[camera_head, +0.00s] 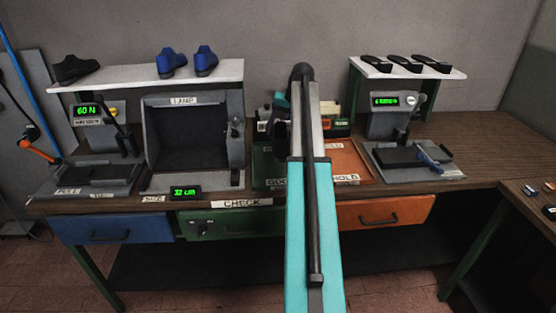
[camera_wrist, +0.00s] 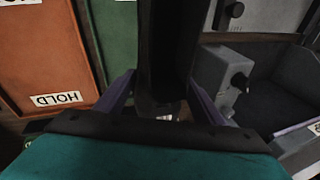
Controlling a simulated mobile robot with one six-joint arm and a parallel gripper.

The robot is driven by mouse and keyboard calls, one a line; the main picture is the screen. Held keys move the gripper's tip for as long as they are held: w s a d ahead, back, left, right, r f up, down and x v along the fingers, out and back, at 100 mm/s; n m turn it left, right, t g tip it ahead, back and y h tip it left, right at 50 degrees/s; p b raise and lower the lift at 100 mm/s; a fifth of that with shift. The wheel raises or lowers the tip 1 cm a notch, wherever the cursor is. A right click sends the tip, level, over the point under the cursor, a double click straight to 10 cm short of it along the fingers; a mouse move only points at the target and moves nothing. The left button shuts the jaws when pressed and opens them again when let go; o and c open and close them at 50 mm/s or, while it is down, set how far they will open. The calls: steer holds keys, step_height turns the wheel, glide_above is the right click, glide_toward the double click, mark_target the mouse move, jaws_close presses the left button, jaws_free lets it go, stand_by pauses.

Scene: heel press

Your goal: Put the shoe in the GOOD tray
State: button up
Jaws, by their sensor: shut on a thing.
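My gripper (camera_wrist: 163,100) shows in the wrist view with its two purple-grey fingers shut on a dark shoe (camera_wrist: 167,45), which hangs between them. The shoe's outline is mostly in shadow. In the head view my arm hides most of the gripper and shoe. The green tray (camera_head: 264,160) lies on the bench, left of my arm, its label partly covered. In the wrist view the green tray (camera_wrist: 117,45) is left of the shoe; I cannot tell how high the shoe is above it.
The orange HOLD tray (camera_head: 354,161) adjoins the green tray on the right. A lamp box (camera_head: 190,135) stands to the left and a press-like device (camera_head: 410,140) to the right. Shelves hold a black shoe (camera_head: 74,68), blue shoes (camera_head: 171,62) and dark soles (camera_head: 404,61).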

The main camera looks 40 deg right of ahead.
steer(key=shift+f+p, duration=0.7)
steer(key=shift+f, duration=2.15)
steer(key=shift+s+f+p, duration=0.1)
steer(key=shift+f+p, duration=0.4)
steer(key=shift+f, duration=1.35)
steer(key=o, duration=1.4)
steer(key=shift+f, duration=0.1)
steer(key=shift+b+v, duration=1.25)
steer(key=shift+v, duration=4.85)
